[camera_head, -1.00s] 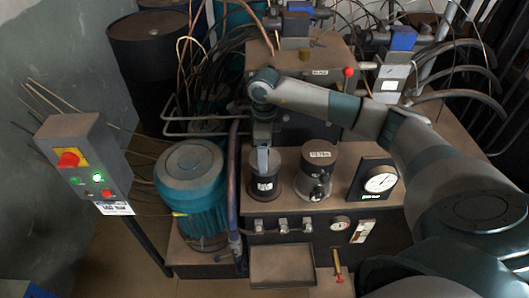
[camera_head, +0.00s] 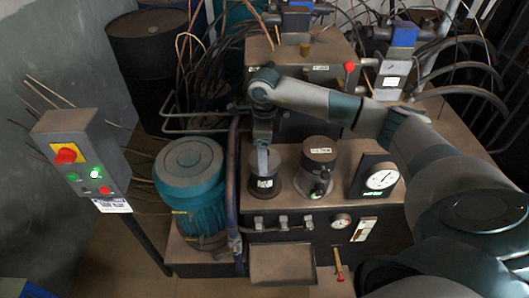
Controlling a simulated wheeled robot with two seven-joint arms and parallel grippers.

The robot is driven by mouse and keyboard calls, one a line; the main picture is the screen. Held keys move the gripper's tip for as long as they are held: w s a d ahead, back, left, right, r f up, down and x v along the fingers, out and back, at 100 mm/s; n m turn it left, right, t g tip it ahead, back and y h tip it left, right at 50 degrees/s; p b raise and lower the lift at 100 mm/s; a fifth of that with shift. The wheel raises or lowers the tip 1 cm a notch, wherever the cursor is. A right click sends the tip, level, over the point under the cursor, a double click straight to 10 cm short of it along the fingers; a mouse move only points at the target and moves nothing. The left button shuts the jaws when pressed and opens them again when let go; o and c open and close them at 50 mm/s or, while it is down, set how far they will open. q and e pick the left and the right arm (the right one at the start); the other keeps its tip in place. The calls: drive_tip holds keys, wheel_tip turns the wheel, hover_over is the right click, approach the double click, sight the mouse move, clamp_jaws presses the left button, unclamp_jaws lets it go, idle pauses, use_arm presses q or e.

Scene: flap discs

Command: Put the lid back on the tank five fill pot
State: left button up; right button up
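A dark pot (camera_head: 264,187) with a white label on its side stands at the left on top of the machine. My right gripper (camera_head: 263,167) points down at the pot's top, coming in over its back edge. Only one grey finger shows clearly, so its opening cannot be told. A dark disc-like top shows around the finger; I cannot tell whether it is a lid or the pot's mouth. A second dark pot (camera_head: 318,180) with a labelled flat top stands to the right, apart from the gripper. My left gripper is not in view.
A round gauge (camera_head: 381,179) stands right of the pots. A blue motor (camera_head: 189,185) and a control box (camera_head: 81,158) are at the left. A shallow tray (camera_head: 282,276) sits in front. Hoses and a red-knobbed block (camera_head: 310,75) crowd the back.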

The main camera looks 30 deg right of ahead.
drive_tip(key=shift+f, duration=0.3)
drive_tip(key=o, duration=1.2)
drive_tip(key=shift+r, duration=0.1)
drive_tip(key=shift+r+p, duration=1)
drive_tip(key=shift+r, duration=1.95)
